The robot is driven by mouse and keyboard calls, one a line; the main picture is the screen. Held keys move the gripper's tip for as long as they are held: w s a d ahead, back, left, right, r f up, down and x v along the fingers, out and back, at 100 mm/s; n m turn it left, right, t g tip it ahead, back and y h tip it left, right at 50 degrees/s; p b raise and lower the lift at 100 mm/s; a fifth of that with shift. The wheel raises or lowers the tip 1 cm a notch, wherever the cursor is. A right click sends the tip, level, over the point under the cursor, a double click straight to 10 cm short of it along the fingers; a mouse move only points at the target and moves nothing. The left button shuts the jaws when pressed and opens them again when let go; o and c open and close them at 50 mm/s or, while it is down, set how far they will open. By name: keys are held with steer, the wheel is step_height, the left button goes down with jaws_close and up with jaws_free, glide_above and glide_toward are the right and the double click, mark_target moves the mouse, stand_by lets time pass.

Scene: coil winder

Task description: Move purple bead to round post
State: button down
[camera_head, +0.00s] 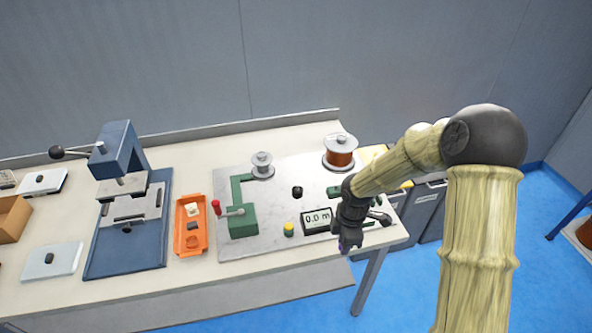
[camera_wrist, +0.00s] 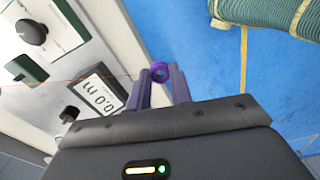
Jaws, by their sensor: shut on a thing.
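The purple bead (camera_wrist: 160,72) is a small ring with a hole through it, held between the fingertips of my gripper (camera_wrist: 160,82) in the wrist view. A thin reddish wire runs from the left up to the bead; I cannot tell if it passes through it. In the head view my gripper (camera_head: 347,243) points down at the front right edge of the table, and the bead is barely visible there. A black rounded post or knob (camera_head: 297,192) stands on the grey plate. A dark round knob (camera_wrist: 32,32) shows in the wrist view; I cannot tell which one is the round post.
A meter reading 0.0 m (camera_head: 318,220) and a yellow-topped button (camera_head: 289,229) sit near my gripper. A copper spool (camera_head: 340,152), a grey spool (camera_head: 262,165) and a green crank block (camera_head: 241,221) stand on the plate. An orange tray (camera_head: 191,225) is left of it.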

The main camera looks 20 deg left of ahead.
steer(key=w+d+f+m, duration=0.1)
steer(key=d+f+m, duration=0.4)
steer(key=d+m, duration=0.4)
steer(key=w+d+f+m, duration=0.1)
steer(key=d+f+m, duration=0.5)
steer(key=d+m, duration=0.3)
steer(key=m, duration=0.4)
steer(key=shift+w+d+f, duration=0.2)
steer(key=shift+d+f, duration=0.1)
steer(key=shift+a, duration=0.1)
